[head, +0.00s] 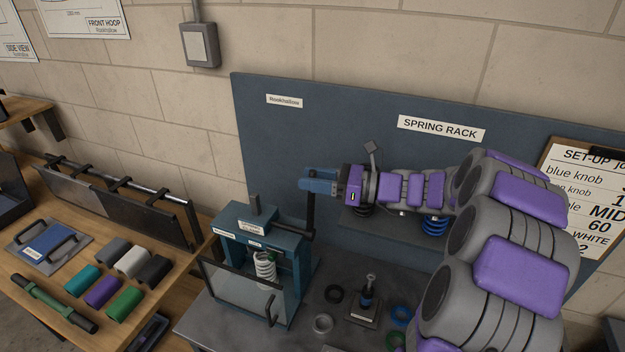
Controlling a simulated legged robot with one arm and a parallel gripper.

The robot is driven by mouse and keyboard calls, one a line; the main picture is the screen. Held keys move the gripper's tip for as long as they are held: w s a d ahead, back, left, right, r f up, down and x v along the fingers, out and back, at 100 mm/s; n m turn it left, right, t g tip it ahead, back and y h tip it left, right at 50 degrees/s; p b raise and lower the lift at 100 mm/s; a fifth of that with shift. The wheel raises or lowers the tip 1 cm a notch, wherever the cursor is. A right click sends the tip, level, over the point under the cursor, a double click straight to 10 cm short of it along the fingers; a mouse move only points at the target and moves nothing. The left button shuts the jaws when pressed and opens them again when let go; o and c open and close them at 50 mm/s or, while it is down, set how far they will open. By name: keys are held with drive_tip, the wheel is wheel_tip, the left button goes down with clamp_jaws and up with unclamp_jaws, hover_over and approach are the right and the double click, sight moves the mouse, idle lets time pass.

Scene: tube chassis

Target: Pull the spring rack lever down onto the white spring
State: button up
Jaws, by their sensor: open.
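The white spring (264,267) stands upright inside the blue press frame (295,278), partly behind a clear guard panel (240,298) with a black handle. A black lever (311,217) rises steeply at the right side of the press. My gripper (309,186), with blue fingers, reaches in from the right and is at the lever's upper end. Its jaws are open. The fingers cover the lever's top, so I cannot tell whether they touch it.
A shelf (386,228) under the SPRING RACK label (441,128) holds a black spring (363,210) and a blue spring (434,226), below my arm. Several rings and a small post (367,292) lie on the grey bench. A wooden table (28,290) with coloured cylinders is at left.

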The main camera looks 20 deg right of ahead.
drive_tip(key=shift+d, duration=0.4)
drive_tip(key=shift+c, duration=0.2)
drive_tip(key=shift+s+a+r, duration=0.15)
drive_tip(key=shift+s+a, duration=0.05)
drive_tip(key=shift+a, duration=0.45)
drive_tip(key=c, duration=0.4)
drive_tip(key=shift+w+a, duration=0.1)
drive_tip(key=shift+a, duration=0.05)
clamp_jaws()
